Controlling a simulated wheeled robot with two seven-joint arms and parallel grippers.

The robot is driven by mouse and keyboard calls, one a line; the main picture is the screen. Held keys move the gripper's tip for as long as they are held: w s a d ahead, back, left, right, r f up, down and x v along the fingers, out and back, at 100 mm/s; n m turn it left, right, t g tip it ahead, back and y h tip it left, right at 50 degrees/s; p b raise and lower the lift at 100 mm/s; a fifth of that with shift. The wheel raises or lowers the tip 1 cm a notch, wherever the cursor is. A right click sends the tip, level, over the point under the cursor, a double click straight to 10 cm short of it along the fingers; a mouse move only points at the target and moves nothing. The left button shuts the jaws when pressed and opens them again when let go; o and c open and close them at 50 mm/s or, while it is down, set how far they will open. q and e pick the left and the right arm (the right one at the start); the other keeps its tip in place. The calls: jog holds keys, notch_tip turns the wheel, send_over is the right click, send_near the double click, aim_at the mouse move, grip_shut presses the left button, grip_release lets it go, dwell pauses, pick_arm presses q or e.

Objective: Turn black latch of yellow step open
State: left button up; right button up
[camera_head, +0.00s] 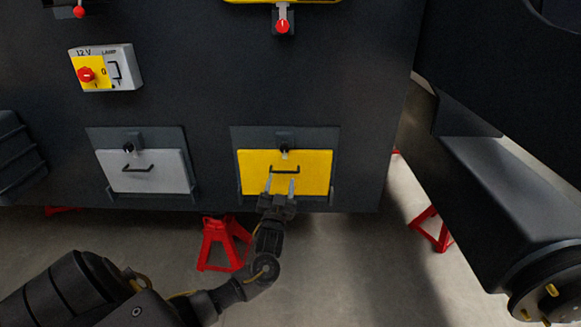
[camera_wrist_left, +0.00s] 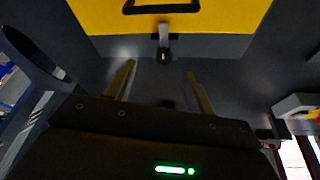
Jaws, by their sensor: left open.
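The yellow step (camera_head: 255,177) is a yellow panel with a black handle (camera_head: 285,170), set low in the dark chassis wall. Its black latch (camera_head: 285,149) sits at the panel's top edge on a grey bracket. In the left wrist view, which is turned over, the latch (camera_wrist_left: 164,53) hangs below the yellow panel (camera_wrist_left: 215,14). My left gripper (camera_head: 280,184) is open and empty in front of the panel, just below the handle in the head view. In the wrist view its two fingers (camera_wrist_left: 160,72) point toward the latch, one on either side, apart from it. My right gripper is not in view.
A similar grey panel (camera_head: 172,179) with its own latch is at left. A switch box (camera_head: 118,70) with a red knob is above it. Red stands (camera_head: 218,245) are on the floor below. A dark beam (camera_head: 500,190) with a round hub is at right.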

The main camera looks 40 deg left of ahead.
aim_at(284, 150)
pick_arm(q)
jog(key=shift+n+y, duration=0.3)
jog(key=shift+y, duration=0.1)
jog(key=x, duration=0.3)
jog(key=r+x, duration=0.1)
jog(key=x, duration=0.3)
jog(key=r+b+x, duration=0.1)
jog(key=x, duration=0.3)
jog(key=shift+s+d, duration=0.15)
jog(key=shift+s, duration=0.2)
jog(key=shift+w, duration=0.15)
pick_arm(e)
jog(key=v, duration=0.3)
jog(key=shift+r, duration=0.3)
pick_arm(q)
jog(key=c, duration=1)
jog(key=shift+o, duration=0.2)
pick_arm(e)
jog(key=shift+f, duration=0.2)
